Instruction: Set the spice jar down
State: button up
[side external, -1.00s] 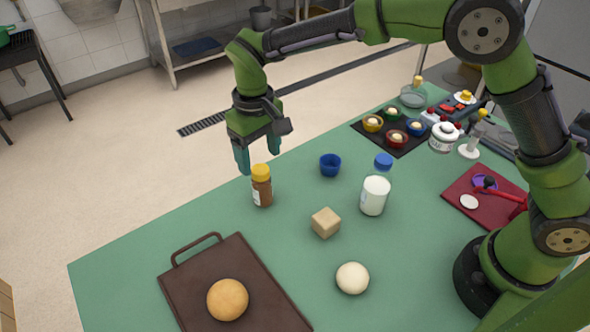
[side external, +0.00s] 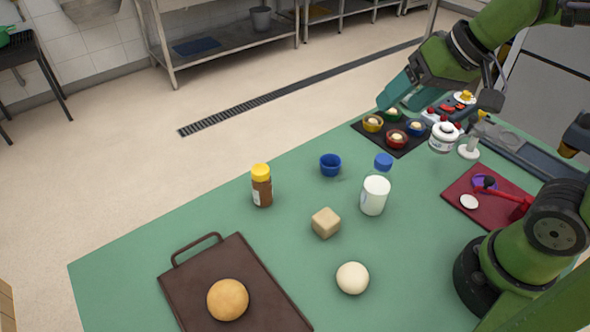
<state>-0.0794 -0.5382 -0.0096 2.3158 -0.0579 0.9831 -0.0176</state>
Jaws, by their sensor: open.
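The spice jar (side external: 262,186), brown with a yellow lid and a pale label, stands upright on the green table (side external: 130,265) near its far edge. Nothing touches it. My gripper (side external: 392,98) is open, well to the right of the jar, above the far right part of the table near the dark tray of small cups. Its teal fingers point down to the left, with no object seen between them.
A blue cup (side external: 330,165), a milk bottle (side external: 374,194), a wooden cube (side external: 326,223) and a dough ball (side external: 352,278) stand right of the jar. A brown tray (side external: 185,290) with a bun lies in front. The dark tray (side external: 366,136) holds several small cups.

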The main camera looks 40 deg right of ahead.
jog(key=shift+m+t, duration=0.5)
jog(key=shift+t, duration=0.1)
jog(key=s, duration=0.1)
jog(key=s+d+f, duration=0.1)
jog(key=s, duration=0.1)
jog(key=shift+s+d+f, duration=0.3)
jog(key=shift+s+d, duration=0.05)
